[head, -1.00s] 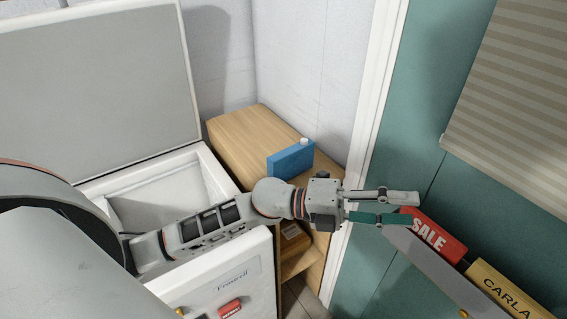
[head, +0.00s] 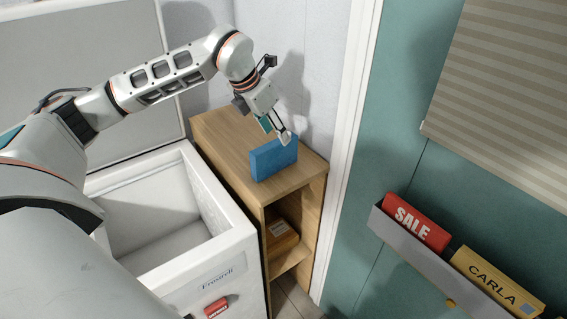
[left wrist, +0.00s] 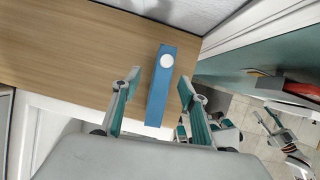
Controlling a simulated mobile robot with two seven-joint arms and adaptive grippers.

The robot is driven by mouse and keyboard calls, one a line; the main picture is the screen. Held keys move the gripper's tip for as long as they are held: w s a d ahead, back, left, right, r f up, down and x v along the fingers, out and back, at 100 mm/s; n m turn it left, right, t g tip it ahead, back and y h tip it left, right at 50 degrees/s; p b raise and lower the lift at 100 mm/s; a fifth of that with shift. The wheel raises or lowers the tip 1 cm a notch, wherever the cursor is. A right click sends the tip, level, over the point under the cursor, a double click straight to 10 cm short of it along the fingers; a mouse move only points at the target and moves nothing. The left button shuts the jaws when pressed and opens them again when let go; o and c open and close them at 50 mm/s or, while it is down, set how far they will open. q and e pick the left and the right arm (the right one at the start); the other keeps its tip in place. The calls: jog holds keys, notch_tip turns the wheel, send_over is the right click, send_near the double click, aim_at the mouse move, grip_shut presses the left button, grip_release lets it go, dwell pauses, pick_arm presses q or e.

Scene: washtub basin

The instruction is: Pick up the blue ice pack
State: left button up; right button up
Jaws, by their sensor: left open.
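The blue ice pack (head: 273,160) stands upright on its narrow edge on top of the wooden cabinet. My left gripper (head: 275,131) comes from above and is just over the ice pack in the head view. In the left wrist view the gripper (left wrist: 159,85) is open, with one finger on each side of the ice pack (left wrist: 158,100) and gaps between. Its white round cap (left wrist: 167,61) faces the wrist camera. In the head view the gripper hides the cap. I cannot tell how far down the fingertips reach.
The wooden cabinet (head: 222,137) has an open shelf holding a brown box (head: 280,236). An open white chest freezer (head: 238,245) stands left of it. A white door frame (head: 345,150) and a teal door with a rack (head: 415,250) are on the right.

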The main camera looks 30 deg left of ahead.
aim_at(275, 142)
pick_arm(q)
jog(key=shift+s+a+f, duration=0.2)
jog(key=shift+s, duration=0.55)
jog(key=shift+d+f, duration=0.2)
jog(key=shift+f, duration=0.1)
jog(key=shift+w+d+f+g, duration=0.15)
jog(key=shift+w+f, duration=0.15)
jog(key=shift+f, duration=0.2)
jog(key=shift+w+d+f+g, duration=0.15)
jog(key=shift+w+f, duration=0.15)
jog(key=shift+f, duration=0.2)
jog(key=shift+a+f, duration=0.15)
jog(key=shift+f, duration=0.2)
jog(key=shift+p+x, duration=0.3)
jog(key=shift+x, duration=2.2)
jog(key=shift+s+f, duration=0.15)
jog(key=shift+f, duration=0.15)
grip_shut()
